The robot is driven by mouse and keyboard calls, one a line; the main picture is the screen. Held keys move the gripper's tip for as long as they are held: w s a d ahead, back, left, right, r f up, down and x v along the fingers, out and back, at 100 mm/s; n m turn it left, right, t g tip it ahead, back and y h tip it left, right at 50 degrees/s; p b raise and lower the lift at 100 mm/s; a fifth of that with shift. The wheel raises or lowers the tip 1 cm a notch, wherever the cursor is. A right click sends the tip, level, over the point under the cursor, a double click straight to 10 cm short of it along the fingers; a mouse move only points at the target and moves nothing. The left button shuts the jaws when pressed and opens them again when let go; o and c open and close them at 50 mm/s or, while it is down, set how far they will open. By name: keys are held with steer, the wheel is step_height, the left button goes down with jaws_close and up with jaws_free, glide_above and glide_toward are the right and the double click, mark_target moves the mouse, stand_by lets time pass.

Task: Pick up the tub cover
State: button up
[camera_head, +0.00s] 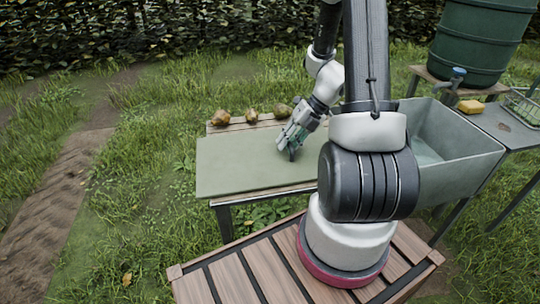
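A flat grey-green panel, which looks like the tub cover (235,165), lies level over a low wooden table, left of the tub. The grey tub (465,150) stands open at the right, with a little pale water or bare floor showing inside. My gripper (287,152) points down at the right part of the cover, with its fingertips at or just above the cover's surface. I cannot tell whether they touch it, or whether the fingers are open or shut. My arm hides the cover's right end and part of the tub's left side.
Several brownish pears (251,116) sit on the wooden slats behind the cover. A green barrel with a tap (480,40) stands behind the tub. A yellow sponge-like block (471,107) and a wire basket (524,106) are at the right. Grass lies open at the left.

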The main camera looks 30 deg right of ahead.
jaws_close()
